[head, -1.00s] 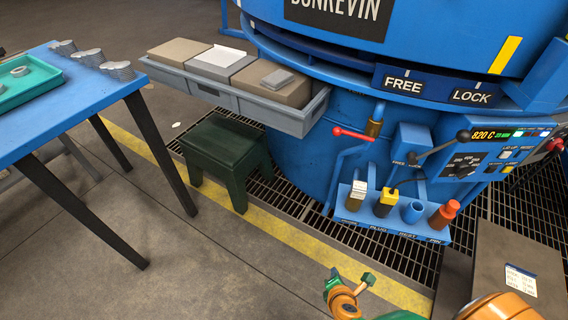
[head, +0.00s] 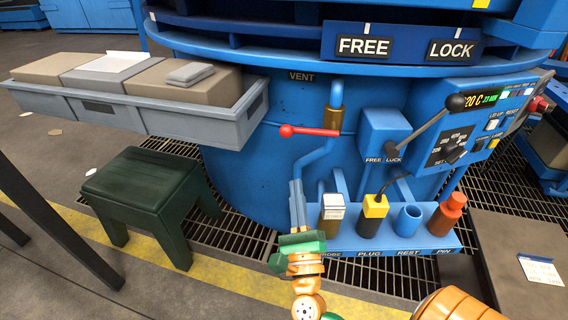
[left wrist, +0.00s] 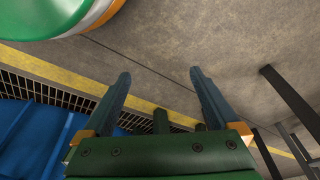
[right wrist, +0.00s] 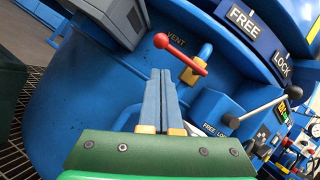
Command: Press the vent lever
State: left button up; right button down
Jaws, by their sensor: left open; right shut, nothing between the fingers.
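The vent lever (head: 310,131) is a red bar with a round knob at its left end, set on a brass-coloured valve on the blue furnace wall under the word VENT. It lies nearly level in the head view and also shows in the right wrist view (right wrist: 182,55). My right gripper (head: 296,184) is shut and empty, its fingers pointing up just below the lever in the head view. In the right wrist view its fingertips (right wrist: 160,72) appear just below the red bar; I cannot tell whether they touch it. My left gripper (left wrist: 160,75) is open and empty over the floor.
A blue rack (head: 345,242) with several holders stands below the valve. A FREE/LOCK lever (head: 428,130) and control panel (head: 478,125) are to the right. A grey brick tray (head: 190,122) and green stool (head: 148,190) stand left.

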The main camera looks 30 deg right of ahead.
pick_arm(q)
jog(key=shift+s+f, duration=0.1)
jog(key=shift+f, duration=0.7)
pick_arm(e)
jog(key=x, duration=0.9)
jog(key=shift+w+d, duration=0.15)
jog(key=shift+w, duration=0.1)
pick_arm(q)
jog(key=shift+a, duration=0.1)
pick_arm(e)
jog(key=shift+r, duration=0.15)
